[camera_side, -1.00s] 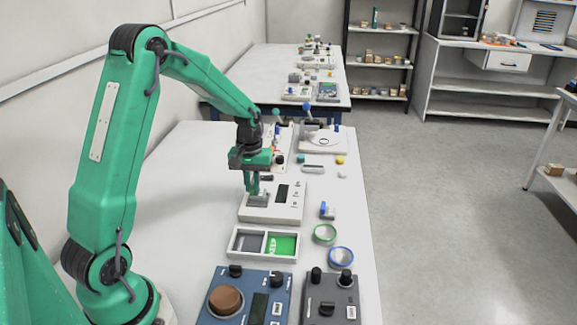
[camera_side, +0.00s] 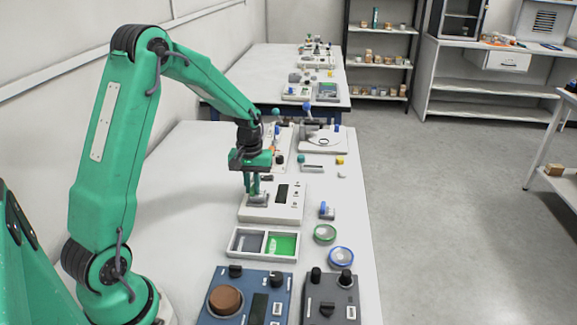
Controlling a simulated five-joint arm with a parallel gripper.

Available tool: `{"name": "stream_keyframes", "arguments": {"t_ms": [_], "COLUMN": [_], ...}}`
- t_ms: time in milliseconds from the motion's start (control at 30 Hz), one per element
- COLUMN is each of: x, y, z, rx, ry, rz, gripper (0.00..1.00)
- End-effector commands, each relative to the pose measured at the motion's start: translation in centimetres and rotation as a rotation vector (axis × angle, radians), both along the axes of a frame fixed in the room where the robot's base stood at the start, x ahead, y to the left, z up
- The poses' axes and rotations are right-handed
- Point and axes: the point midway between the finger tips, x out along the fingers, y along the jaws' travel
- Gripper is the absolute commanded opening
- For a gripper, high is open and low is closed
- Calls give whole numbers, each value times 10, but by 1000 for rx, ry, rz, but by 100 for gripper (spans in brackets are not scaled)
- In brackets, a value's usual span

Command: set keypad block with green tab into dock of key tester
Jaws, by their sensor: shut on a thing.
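My gripper (camera_side: 256,190) is shut on a small grey block (camera_side: 258,199), low over the left part of a white device (camera_side: 284,213). This device has a dark display and small buttons, and looks like the key tester. The block looks to be at or just above the device's top; I cannot tell whether it is seated. The fingers partly cover it. No green tab can be made out on it, and the dock is hidden beneath it.
A two-part tray (camera_side: 262,255), grey and green, lies in front of the device. A blue-grey instrument (camera_side: 247,303) and a dark grey one (camera_side: 331,300) stand nearer. Green (camera_side: 325,234) and blue-rimmed (camera_side: 341,257) rings lie at right. The table's left side is clear.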

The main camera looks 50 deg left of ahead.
Motion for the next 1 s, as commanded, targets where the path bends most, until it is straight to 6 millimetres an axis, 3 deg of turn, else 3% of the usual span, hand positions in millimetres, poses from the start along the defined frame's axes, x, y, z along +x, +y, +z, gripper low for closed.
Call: {"name": "stream_keyframes", "arguments": {"t_ms": [733,767,867,1000], "x": [0,0,0,0], "y": [0,0,0,0], "z": [-8,-8,-8,-8], "rx": [1,1,1,1], "ry": [-1,-1,-1,-1], "rz": [0,0,0,0], "gripper": [0,14,34,37]}}
